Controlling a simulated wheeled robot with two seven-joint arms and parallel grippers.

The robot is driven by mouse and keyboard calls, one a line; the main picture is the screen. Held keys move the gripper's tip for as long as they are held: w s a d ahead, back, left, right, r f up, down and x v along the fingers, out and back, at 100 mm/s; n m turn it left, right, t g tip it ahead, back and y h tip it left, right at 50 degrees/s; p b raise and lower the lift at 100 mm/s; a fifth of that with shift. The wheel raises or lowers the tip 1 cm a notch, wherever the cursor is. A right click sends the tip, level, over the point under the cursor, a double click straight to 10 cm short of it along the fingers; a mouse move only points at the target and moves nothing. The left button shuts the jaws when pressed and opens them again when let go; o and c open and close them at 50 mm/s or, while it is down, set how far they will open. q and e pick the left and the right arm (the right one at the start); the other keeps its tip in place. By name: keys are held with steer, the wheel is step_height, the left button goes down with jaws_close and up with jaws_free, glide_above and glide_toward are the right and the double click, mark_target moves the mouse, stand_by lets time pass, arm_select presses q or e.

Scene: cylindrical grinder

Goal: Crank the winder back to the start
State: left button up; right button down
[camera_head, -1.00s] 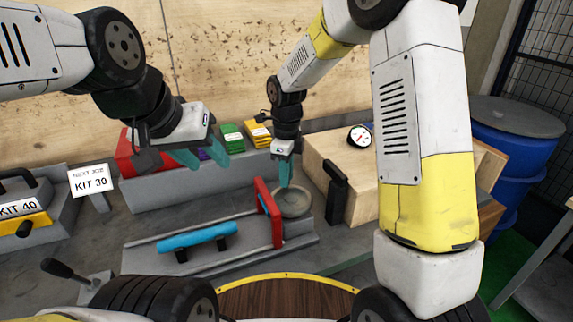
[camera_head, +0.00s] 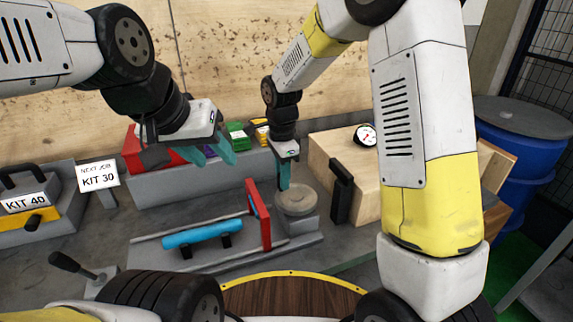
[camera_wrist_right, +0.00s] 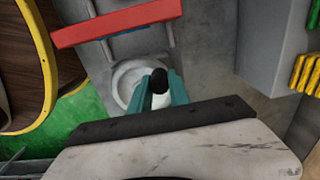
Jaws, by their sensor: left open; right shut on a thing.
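The winder is a round grey disc (camera_head: 299,201) at the right end of a low grey railed base (camera_head: 180,258). It also shows in the right wrist view (camera_wrist_right: 124,78). My right gripper (camera_head: 284,186) points down at the disc's left side. In the right wrist view its teal fingers are shut on the black-topped crank knob (camera_wrist_right: 160,81), and they hide the knob's lower part. A red upright plate (camera_head: 258,215) stands across the rails, left of the disc. My left gripper (camera_head: 210,153) is open and empty, above the grey bin.
A grey bin (camera_head: 170,190) with colored blocks stands behind the base. A wooden box with a dial gauge (camera_head: 366,135) and a black handle (camera_head: 341,192) stand right of the disc. A KIT 30 sign (camera_head: 98,176), a KIT 40 case (camera_head: 26,202) and a black lever (camera_head: 66,263) are at left.

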steer(key=shift+s+a+n, duration=0.15)
steer(key=shift+s+n, duration=0.05)
steer(key=shift+n, duration=0.5)
steer(key=shift+s+a+n, duration=0.15)
steer(key=shift+s+n, duration=0.05)
steer(key=shift+n, duration=0.5)
steer(key=shift+r, duration=0.1)
steer(key=c, duration=1.2)
jaws_free()
steer(key=shift+c, duration=0.2)
steer(key=shift+r, duration=3.85)
